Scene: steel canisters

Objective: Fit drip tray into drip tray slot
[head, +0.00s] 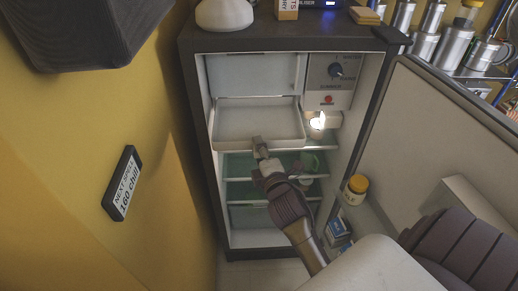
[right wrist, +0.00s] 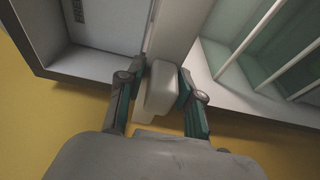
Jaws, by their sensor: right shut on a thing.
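The drip tray (head: 256,121) is a shallow white tray in the open fridge, just below the freezer compartment (head: 254,75). Its front edge faces me and sticks out a little. My right gripper (head: 259,143) is shut on the tray's front handle, and in the right wrist view the two fingers (right wrist: 159,88) clasp the pale handle block (right wrist: 160,86) from both sides. The drip tray slot cannot be made out clearly behind the tray. Whether the tray sits on rails cannot be told. My left gripper is not in view.
The fridge (head: 195,150) stands open, its door (head: 400,140) swung to the right with a yellow-capped jar (head: 355,188) on a door shelf. A control panel (head: 329,82) and lit lamp (head: 322,121) are right of the tray. Glass shelves (head: 240,180) lie below. A yellow wall bounds the left.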

